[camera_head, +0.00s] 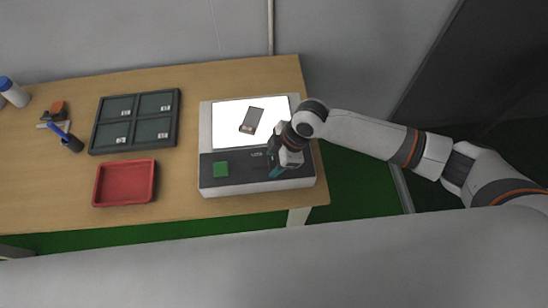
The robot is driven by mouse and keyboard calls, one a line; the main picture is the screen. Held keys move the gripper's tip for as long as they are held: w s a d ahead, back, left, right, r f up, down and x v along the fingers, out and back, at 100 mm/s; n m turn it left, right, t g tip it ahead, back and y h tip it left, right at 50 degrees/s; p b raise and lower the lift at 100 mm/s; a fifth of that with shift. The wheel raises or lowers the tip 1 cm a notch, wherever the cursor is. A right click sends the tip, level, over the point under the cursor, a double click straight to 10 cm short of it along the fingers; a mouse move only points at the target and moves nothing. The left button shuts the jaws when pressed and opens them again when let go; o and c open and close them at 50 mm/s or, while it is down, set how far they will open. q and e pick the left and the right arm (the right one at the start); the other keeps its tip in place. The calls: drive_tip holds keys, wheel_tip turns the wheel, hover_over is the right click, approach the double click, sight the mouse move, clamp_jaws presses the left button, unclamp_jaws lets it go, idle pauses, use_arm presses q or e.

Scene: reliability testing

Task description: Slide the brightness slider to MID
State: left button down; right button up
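The light box device (206,172) stands at the right end of the wooden table, with a bright white panel (228,123) on top and a dark control strip (243,172) along its front. A green square (221,169) sits at the left of the strip. My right gripper (277,171) reaches down over the right part of the strip. It hides the controls there, so I cannot make out the slider or its marks. Whether its fingers are open or shut is too small to tell. My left gripper is not in view.
A small dark phone-like item (252,120) lies on the lit panel. A red tray (124,183) and a dark four-part tray (135,121) lie to the left. Bare table (180,180) lies between the red tray and the device.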

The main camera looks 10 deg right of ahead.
drive_tip(key=shift+d, duration=0.1)
drive_tip(key=b+v, duration=0.1)
drive_tip(key=v, duration=1.1)
drive_tip(key=shift+b, duration=0.35)
